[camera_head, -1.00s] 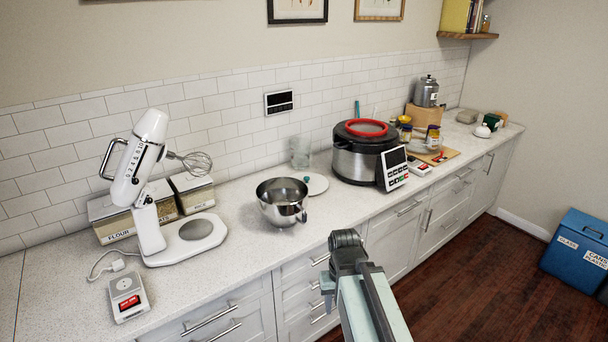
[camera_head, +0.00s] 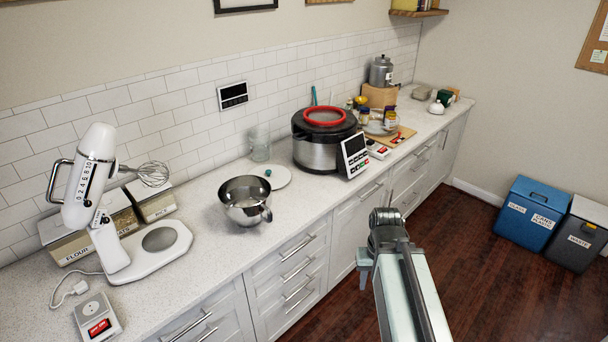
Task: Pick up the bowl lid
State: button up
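A flat white round lid with a small teal knob (camera_head: 282,178) lies on the counter, right behind the steel mixing bowl (camera_head: 246,201); I take it to be the bowl lid. The bowl stands open and upright, and its rim is close to the lid's left edge. My arm's dark end, with my gripper (camera_head: 386,222), shows in front of the counter, to the right of the bowl and nearer to me. It is apart from the lid. Its fingers cannot be made out, and nothing held is visible.
A white stand mixer (camera_head: 92,190) with a raised whisk is at left. A glass jar (camera_head: 260,146) stands just behind the lid. A large cooker (camera_head: 315,150) with a red-ringed top and a keypad stand right of it. Blue bin (camera_head: 529,213) stands at far right.

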aim_at(279, 176)
jog(key=z, duration=1.05)
jog(key=i, duration=3.85)
jog(key=u, duration=4.95)
jog(key=i, duration=1.7)
jog(key=z, duration=0.05)
